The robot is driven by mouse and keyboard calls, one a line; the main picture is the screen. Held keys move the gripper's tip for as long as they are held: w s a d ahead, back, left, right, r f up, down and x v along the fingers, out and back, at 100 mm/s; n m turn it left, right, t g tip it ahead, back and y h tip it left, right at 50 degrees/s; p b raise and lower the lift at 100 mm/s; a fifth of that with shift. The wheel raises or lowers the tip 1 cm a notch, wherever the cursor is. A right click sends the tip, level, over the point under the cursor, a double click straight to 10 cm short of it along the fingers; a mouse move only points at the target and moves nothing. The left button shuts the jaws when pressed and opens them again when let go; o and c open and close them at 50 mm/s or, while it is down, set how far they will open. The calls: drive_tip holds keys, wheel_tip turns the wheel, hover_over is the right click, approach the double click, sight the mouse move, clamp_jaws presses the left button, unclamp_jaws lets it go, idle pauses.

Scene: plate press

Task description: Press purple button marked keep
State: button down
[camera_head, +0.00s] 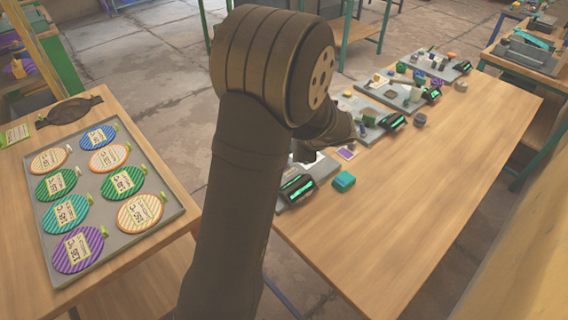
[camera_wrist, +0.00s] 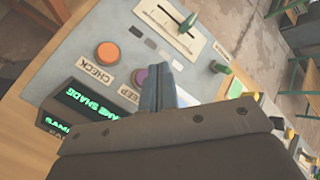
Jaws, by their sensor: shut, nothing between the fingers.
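An orange button (camera_wrist: 108,52) labelled CHECK (camera_wrist: 95,73) is close by. A green-handled slider (camera_wrist: 188,22) and dark green display (camera_wrist: 85,105) flank them. A tray (camera_head: 165,205) holds several striped discs.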

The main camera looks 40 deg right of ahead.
drive_tip(key=shift+f, duration=1.45)
idle(1.0)
drive_tip(key=shift+f, duration=0.4)
drive_tip(key=shift+f, duration=0.4)
idle(0.4)
drive_tip(key=shift+r, duration=0.85)
drive_tip(key=shift+r, duration=0.1)
drive_tip(key=shift+r, duration=2.4)
